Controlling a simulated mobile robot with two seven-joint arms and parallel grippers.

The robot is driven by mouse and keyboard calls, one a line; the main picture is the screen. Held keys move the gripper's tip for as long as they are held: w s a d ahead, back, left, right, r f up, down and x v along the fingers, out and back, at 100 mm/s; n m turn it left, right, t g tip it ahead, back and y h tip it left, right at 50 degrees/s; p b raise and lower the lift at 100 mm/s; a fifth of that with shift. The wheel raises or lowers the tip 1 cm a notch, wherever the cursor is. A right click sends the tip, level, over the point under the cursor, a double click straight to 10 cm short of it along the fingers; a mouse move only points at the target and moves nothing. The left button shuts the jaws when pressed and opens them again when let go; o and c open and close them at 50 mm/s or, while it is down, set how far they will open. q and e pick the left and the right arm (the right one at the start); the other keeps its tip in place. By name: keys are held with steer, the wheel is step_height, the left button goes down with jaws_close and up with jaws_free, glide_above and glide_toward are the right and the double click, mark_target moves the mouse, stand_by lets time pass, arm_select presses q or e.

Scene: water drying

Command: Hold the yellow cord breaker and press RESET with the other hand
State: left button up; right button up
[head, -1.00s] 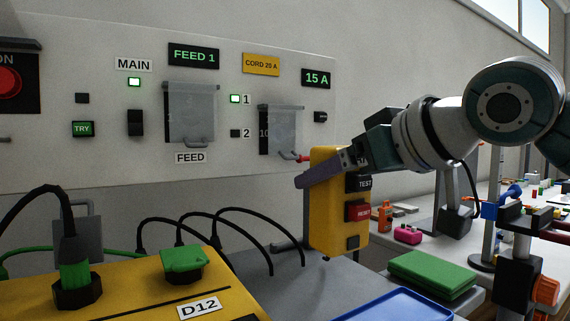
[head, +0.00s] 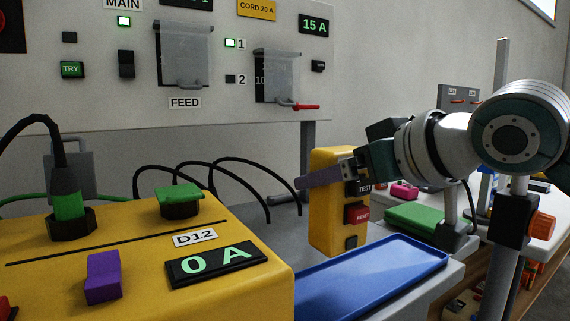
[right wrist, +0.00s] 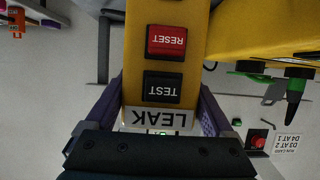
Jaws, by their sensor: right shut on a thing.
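The yellow cord breaker (head: 326,228) hangs upright in my right gripper (head: 334,176), whose fingers are closed across its upper part. Its black TEST button (head: 364,188) and red RESET button (head: 357,214) face right in the head view. In the right wrist view the breaker (right wrist: 133,60) appears upside down between the two purple fingers (right wrist: 160,118), with the RESET button (right wrist: 166,40), TEST button (right wrist: 162,88) and LEAK label (right wrist: 158,120) uncovered. My left gripper is not in view.
A blue tray (head: 372,276) lies below and in front of the breaker. The yellow D12 machine (head: 130,240) with a purple switch and a 0 A display stands at left. A wall panel (head: 90,98) is behind. A green block (head: 410,218) lies at right.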

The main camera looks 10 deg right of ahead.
mark_target(335, 224)
steer(key=shift+s+f+b, duration=0.15)
steer(key=shift+f+b, duration=0.7)
steer(key=shift+f, duration=1.1)
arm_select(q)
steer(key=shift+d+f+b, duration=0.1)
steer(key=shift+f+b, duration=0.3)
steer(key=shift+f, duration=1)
arm_select(e)
steer(key=shift+s+d+f, duration=0.1)
steer(key=shift+f, duration=0.9)
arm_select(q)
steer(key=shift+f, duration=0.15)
arm_select(e)
steer(key=shift+f, duration=0.35)
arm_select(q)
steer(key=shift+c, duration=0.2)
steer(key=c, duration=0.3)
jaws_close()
